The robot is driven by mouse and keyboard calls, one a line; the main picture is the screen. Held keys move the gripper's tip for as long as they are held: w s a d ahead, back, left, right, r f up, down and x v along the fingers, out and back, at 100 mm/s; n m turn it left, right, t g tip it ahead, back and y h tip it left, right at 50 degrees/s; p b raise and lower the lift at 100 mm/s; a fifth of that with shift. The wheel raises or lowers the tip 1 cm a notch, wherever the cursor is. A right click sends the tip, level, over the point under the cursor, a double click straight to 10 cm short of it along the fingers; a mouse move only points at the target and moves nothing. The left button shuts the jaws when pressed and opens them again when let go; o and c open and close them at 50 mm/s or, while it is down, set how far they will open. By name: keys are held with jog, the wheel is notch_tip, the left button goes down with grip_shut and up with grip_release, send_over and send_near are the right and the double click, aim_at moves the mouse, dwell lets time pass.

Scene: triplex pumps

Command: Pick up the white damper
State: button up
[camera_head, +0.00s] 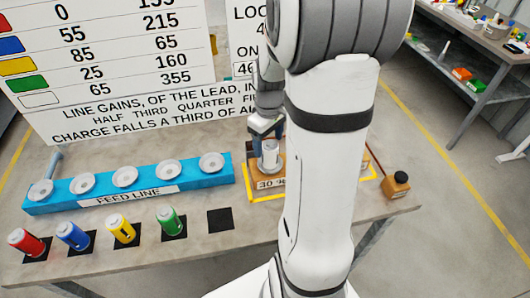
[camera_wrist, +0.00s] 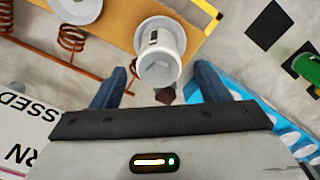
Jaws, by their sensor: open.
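The white damper (camera_head: 270,155) is a small white cylinder standing upright on the wooden stand marked "30 %" (camera_head: 270,183), right of the blue feed line. In the wrist view the white damper (camera_wrist: 160,52) shows a dark slot in its side and a pale round end. My gripper (camera_head: 268,130) is at the damper, partly hidden by my arm in the head view. In the wrist view my gripper (camera_wrist: 160,84) is open, with one blue finger on each side of the damper. Gaps show beside the damper, so the fingers are not closed on it.
Red (camera_head: 26,242), blue (camera_head: 73,236), yellow (camera_head: 121,229) and green (camera_head: 170,222) dampers stand in front of the blue feed line (camera_head: 125,190). An empty black square (camera_head: 220,220) lies right of them. Copper coils (camera_wrist: 72,38) run near the stand.

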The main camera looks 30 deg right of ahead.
notch_tip(320, 180, down, 4)
jog(key=shift+d+f, duration=0.1)
jog(key=shift+f, duration=0.05)
jog(key=c, duration=1.4)
